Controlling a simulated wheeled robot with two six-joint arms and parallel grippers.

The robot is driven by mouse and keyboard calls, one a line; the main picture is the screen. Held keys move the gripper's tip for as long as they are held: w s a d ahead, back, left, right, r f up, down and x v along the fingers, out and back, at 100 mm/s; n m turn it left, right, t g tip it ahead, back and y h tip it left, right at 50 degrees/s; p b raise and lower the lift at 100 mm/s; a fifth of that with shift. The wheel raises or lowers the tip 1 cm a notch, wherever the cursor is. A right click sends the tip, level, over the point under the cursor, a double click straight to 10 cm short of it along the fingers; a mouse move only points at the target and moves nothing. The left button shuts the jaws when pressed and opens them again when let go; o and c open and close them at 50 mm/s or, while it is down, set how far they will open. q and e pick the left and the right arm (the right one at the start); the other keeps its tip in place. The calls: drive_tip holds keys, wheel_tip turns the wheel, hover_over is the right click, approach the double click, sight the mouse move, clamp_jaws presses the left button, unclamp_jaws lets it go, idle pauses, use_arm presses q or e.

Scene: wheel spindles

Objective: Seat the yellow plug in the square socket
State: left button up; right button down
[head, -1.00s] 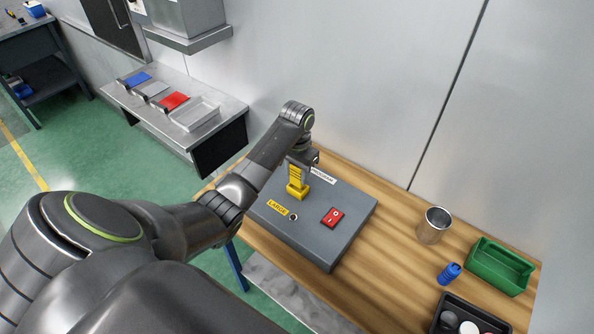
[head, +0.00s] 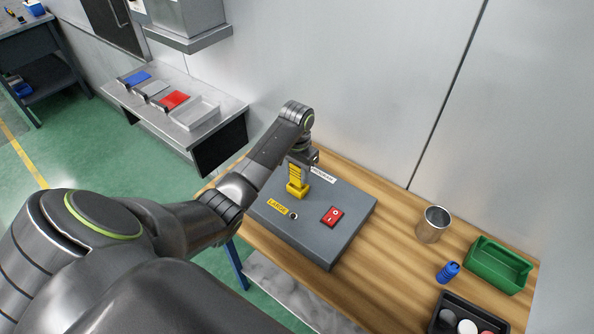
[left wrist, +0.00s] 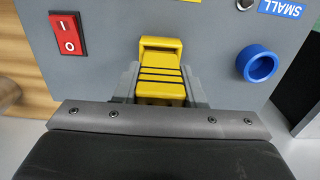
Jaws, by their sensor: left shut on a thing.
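The yellow plug (head: 296,178) stands upright at the top face of the grey box (head: 335,215). My left gripper (head: 299,162) is shut on it from above. In the left wrist view the plug (left wrist: 161,80) shows dark stripes and sits between the fingers of my left gripper (left wrist: 160,92). My right gripper is in no view.
The left wrist view shows a blue round socket ring (left wrist: 257,64). A metal cup (head: 433,225), green bin (head: 499,265) and blue part (head: 448,272) stand to the right.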

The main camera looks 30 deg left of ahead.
sight(297, 179)
use_arm(q)
drive_tip(key=shift+f+b, duration=0.55)
drive_tip(key=shift+f, duration=1.2)
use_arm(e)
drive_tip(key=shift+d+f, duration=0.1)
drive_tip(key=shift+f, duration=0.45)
use_arm(q)
drive_tip(key=o, duration=1.1)
drive_tip(key=shift+c, duration=0.2)
